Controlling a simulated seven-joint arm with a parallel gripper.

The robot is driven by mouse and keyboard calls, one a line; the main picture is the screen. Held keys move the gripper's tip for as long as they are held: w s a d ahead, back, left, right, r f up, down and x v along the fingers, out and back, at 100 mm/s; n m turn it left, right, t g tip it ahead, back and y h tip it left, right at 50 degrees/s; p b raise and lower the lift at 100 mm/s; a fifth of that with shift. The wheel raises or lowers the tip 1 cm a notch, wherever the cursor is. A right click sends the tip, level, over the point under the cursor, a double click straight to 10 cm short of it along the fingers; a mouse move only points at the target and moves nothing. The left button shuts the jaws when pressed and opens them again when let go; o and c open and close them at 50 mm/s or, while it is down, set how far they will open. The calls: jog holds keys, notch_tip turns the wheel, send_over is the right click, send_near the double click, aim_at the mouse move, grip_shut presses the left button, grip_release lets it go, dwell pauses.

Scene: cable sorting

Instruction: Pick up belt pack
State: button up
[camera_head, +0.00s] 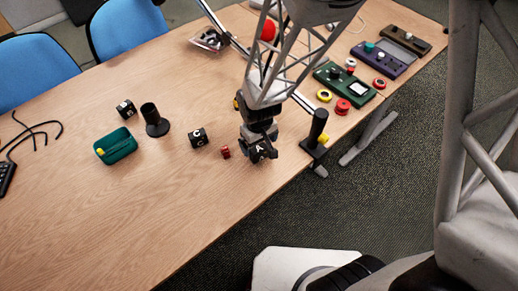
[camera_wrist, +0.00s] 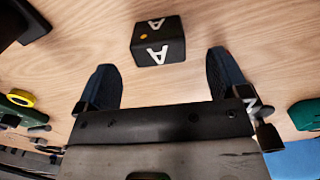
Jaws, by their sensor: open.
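A black box-shaped belt pack marked with a white A (camera_head: 262,151) stands on the table just below my gripper (camera_head: 258,134). In the wrist view this belt pack (camera_wrist: 158,42) shows white letters on two faces and a small orange dot. It lies just beyond the fingertips, sideways between them. My gripper (camera_wrist: 164,80) is open and empty, its fingers spread wider than the pack. Another lettered black pack (camera_head: 198,137) stands to the left of my gripper, and a third (camera_head: 125,109) farther left. In the wrist view a white letter shows beside the right finger, mostly hidden.
A small red item (camera_head: 225,152) lies just left of my gripper. A black post (camera_head: 316,130) stands close right. A black cup-like holder (camera_head: 153,121) and a teal case (camera_head: 116,148) are left. Green (camera_head: 340,86) and purple (camera_head: 383,60) devices lie back right. The front left table is clear.

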aim_at(259, 148)
jog(key=shift+f, duration=0.1)
jog(key=shift+w+f, duration=0.15)
jog(key=shift+f, duration=2.35)
jog(key=c, duration=1.1)
